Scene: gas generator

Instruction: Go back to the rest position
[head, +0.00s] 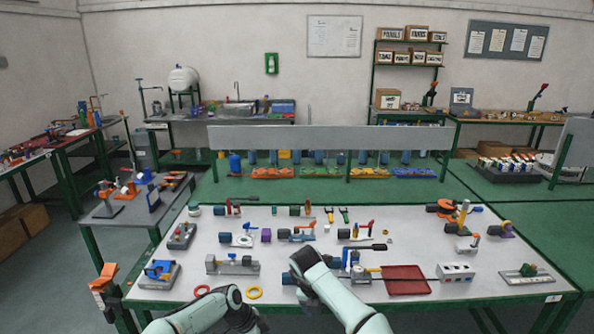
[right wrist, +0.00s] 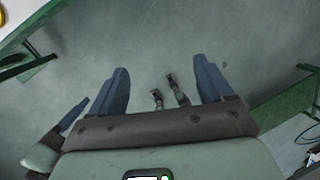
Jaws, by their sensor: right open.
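My right gripper (right wrist: 161,65) is open and empty in the right wrist view, its two dark blue fingers apart over the bare grey floor.
The white-topped table (head: 385,226) ahead carries many small parts, including a red tray (head: 406,280), a yellow ring (head: 254,293) and a red ring (head: 202,290) near its front edge. A smaller side table (head: 118,218) stands to the left. Clear floor (head: 45,290) lies at the lower left.

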